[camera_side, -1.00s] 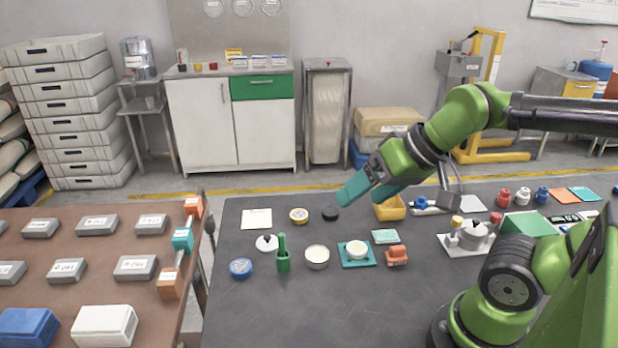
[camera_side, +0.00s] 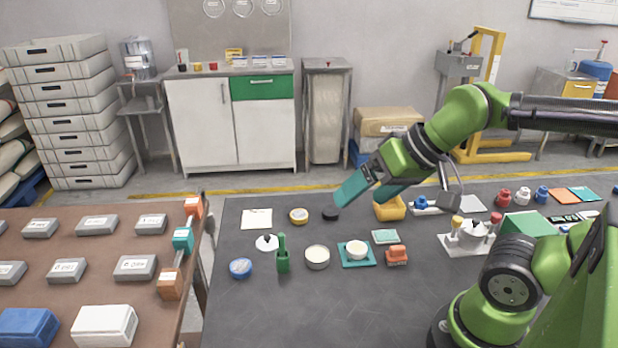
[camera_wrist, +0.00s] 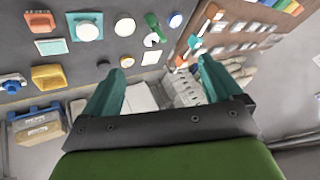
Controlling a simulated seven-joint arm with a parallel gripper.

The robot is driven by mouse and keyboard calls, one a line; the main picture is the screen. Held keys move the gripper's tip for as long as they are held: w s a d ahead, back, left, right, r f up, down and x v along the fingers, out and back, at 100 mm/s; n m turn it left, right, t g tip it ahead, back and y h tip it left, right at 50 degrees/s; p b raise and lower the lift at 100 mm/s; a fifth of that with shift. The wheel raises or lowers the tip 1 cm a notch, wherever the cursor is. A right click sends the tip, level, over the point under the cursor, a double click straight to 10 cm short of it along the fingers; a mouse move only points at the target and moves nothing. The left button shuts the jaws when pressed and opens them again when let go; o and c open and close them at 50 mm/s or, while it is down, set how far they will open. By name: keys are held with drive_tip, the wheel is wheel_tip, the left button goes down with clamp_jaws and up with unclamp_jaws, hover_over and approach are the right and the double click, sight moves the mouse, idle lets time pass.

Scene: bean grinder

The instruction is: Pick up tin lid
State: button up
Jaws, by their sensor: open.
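A white round lid with a dark knob (camera_side: 266,243) lies flat on the dark table, left of centre. It also shows near the top of the wrist view (camera_wrist: 150,40), beside a green tool. A low dark disc (camera_side: 330,213) lies farther back, and a yellow-rimmed round tin (camera_side: 299,216) is left of it. I cannot tell for certain which piece is the tin lid. My gripper (camera_side: 364,194) is open and empty above the table's back edge, to the right of the white lid. In the wrist view, its teal fingers (camera_wrist: 161,68) stand wide apart with nothing between them.
Near the white lid are a green upright tool (camera_side: 283,256), a blue round tin (camera_side: 240,268) and a cream-topped bowl (camera_side: 317,257). The table's front middle is clear. A brown table (camera_side: 130,300) with grey blocks stands left.

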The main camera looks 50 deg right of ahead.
drive_tip(key=n+g+h, duration=0.2)
drive_tip(key=n+g, duration=0.2)
drive_tip(key=g, duration=0.3)
hover_over(267, 236)
drive_tip(key=f, duration=1.8)
drive_tip(key=shift+w+d, duration=0.2)
drive_tip(key=shift+d, duration=0.2)
drive_tip(key=f, duration=0.6)
drive_tip(key=shift+s+a+f, duration=0.15)
drive_tip(key=shift+s+a, duration=0.05)
drive_tip(key=shift+a, duration=0.15)
drive_tip(key=c, duration=1.1)
